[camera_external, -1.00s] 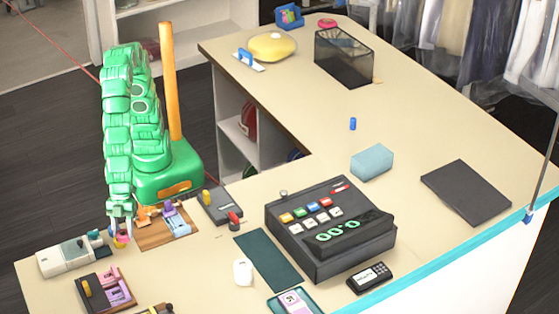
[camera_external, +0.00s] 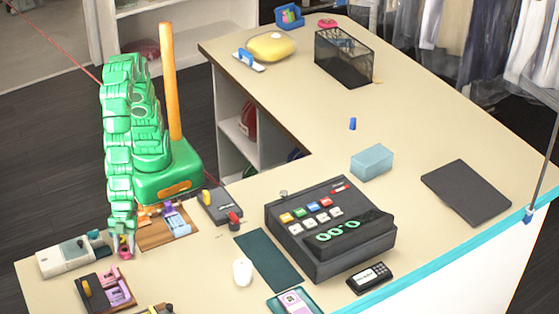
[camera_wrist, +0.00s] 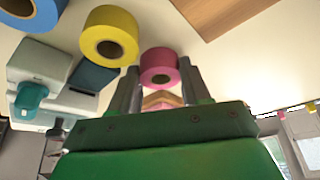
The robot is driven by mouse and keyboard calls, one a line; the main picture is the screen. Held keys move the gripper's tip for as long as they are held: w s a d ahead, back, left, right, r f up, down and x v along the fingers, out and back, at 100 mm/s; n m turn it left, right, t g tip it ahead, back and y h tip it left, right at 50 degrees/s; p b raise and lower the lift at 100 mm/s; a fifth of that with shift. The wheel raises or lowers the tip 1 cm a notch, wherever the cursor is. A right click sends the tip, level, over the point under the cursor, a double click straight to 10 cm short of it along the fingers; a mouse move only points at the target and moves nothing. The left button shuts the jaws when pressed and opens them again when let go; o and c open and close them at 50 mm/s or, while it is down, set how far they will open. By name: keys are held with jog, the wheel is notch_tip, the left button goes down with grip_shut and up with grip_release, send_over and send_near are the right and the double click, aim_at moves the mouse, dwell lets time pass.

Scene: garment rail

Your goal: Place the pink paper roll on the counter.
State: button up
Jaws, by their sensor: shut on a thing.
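The pink paper roll (camera_wrist: 158,62) is between the two fingertips of my gripper (camera_wrist: 155,82), with its round end and dark core hole showing in the wrist view. My gripper is shut on it. In the external view my gripper (camera_external: 123,250) points down over the near left part of the counter (camera_external: 205,262), and the pink roll is a small spot at its fingertips. The roll is low, at or just above the counter surface; I cannot tell whether it touches.
A yellow roll (camera_wrist: 112,30) and a blue roll (camera_wrist: 30,12) lie beside the pink one. A pale machine (camera_external: 68,256) is left of my gripper, a wooden board (camera_external: 165,232) right, and a dark tray with pink parts (camera_external: 106,288) in front. A cash register (camera_external: 330,228) stands farther right.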

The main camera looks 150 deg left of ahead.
jog(key=shift+f, duration=0.15)
jog(key=o, duration=1.1)
jog(key=v, duration=1.2)
jog(key=s+a+r+n+g+y, duration=0.1)
jog(key=s+a+n, duration=0.1)
jog(key=s+a, duration=0.5)
jog(key=s+a+r+n+g+y, duration=0.1)
jog(key=s+a, duration=0.3)
jog(key=a, duration=0.5)
jog(key=s+a+n+g, duration=0.1)
jog(key=s+a, duration=0.2)
jog(key=s, duration=0.2)
jog(key=s+a+n+g, duration=0.1)
jog(key=s+a, duration=0.2)
jog(key=s, duration=0.3)
jog(key=s+a+r+n+g, duration=0.1)
jog(key=s+a, duration=0.3)
jog(key=s, duration=0.2)
jog(key=shift+s+n+g+y, duration=0.25)
jog(key=shift+n+g+y, duration=0.05)
jog(key=shift+n, duration=0.1)
